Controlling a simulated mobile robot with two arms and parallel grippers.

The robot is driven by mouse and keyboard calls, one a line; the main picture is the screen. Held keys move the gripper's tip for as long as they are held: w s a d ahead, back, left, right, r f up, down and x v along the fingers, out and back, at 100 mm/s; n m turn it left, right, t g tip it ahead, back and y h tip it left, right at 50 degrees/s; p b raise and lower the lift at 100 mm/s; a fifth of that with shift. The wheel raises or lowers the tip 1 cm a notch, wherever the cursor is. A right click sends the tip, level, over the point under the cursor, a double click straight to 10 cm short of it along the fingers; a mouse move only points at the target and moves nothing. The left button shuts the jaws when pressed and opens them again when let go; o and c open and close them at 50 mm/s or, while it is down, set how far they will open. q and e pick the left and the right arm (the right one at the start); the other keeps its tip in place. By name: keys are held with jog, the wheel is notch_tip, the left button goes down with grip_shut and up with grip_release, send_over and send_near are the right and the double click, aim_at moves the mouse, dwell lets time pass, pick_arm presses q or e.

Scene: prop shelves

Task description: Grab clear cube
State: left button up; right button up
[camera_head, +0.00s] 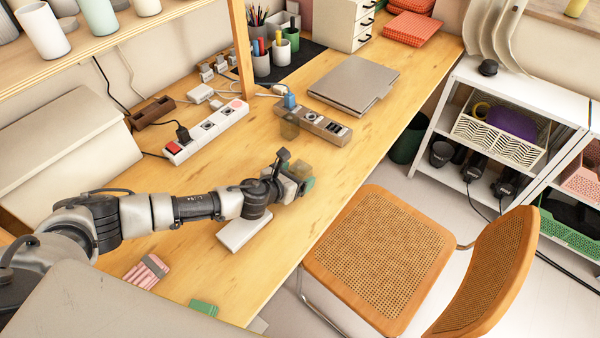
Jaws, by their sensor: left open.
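My left arm reaches in from the left over the wooden desk (345,145). My left gripper (297,178) is open near the desk's middle. A small see-through, amber-tinted cube (302,168) is right at its fingertips; I cannot tell whether the fingers touch it. Something green shows beside the fingers, partly hidden. A second see-through brownish block (289,126) stands further back, against the grey power strip (325,127). My right gripper is not in view.
A white box (243,232) lies under my left wrist. A white power strip (207,132), a grey laptop (354,84) and pen cups (262,60) are further back. Pink erasers (146,271) lie at front left. A wicker chair (380,255) stands at the desk's right edge.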

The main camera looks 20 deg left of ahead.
pick_arm(q)
jog(key=c, duration=1.1)
jog(key=shift+c, duration=0.5)
jog(key=shift+r, duration=0.15)
